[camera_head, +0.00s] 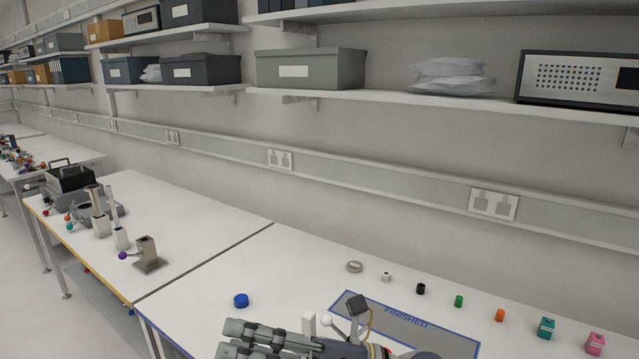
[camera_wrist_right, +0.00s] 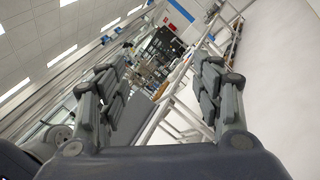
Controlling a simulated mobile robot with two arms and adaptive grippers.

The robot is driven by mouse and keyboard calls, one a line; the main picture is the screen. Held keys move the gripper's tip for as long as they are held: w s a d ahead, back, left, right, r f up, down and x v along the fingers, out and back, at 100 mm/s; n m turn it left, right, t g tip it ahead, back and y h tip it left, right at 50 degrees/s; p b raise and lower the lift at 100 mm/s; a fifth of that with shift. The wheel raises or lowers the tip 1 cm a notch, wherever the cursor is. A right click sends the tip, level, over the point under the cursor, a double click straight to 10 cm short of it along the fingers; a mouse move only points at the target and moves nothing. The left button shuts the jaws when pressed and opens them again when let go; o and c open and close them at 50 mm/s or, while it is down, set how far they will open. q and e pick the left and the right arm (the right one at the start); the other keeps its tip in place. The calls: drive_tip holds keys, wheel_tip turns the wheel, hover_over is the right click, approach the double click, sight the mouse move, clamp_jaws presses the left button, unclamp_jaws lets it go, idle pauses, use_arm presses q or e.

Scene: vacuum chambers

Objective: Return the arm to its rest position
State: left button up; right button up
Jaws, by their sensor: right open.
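My right gripper (camera_head: 232,338) shows at the bottom of the head view, over the front part of the near table. Its fingers point left, spread apart, with nothing between them. The right wrist view also shows its two fingers (camera_wrist_right: 160,75) apart and empty, with the room tilted behind them. My right forearm is mostly cut off by the lower edge of the head view. My left arm and gripper are not visible.
Small parts, including a green cylinder (camera_head: 459,301), line the back. Metal fixtures (camera_head: 147,252) stand on the left table.

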drive_tip(key=w+d+m+t+h, duration=0.5)
drive_tip(key=d+m+t, duration=0.4)
drive_tip(key=m, duration=0.4)
drive_tip(key=w+d+m+t+h, duration=0.5)
drive_tip(key=d+m+t, duration=0.2)
drive_tip(key=m+t, duration=0.45)
drive_tip(key=s+d+f+m+g+h, duration=0.25)
drive_tip(key=d+f+m+h, duration=0.3)
drive_tip(key=f, duration=0.35)
drive_tip(key=s+d+f+m+g+h, duration=0.1)
drive_tip(key=d+f+m+g+h, duration=0.35)
drive_tip(key=d+f+m, duration=0.35)
drive_tip(key=s+f+m+g, duration=0.2)
drive_tip(key=s+f+g, duration=0.4)
drive_tip(key=s+f, duration=0.45)
drive_tip(key=s+f+m+g, duration=0.2)
drive_tip(key=s+f+g, duration=0.5)
drive_tip(key=s, duration=0.6)
wheel_tip(320, 180, down, 27)
drive_tip(key=s, duration=0.2)
drive_tip(key=s+d+f, duration=0.3)
drive_tip(key=s+f, duration=1.2)
drive_tip(key=shift+s+d+f+n+g, duration=0.15)
drive_tip(key=shift+s+f+n+g, duration=0.05)
drive_tip(key=shift+f+n+g, duration=0.2)
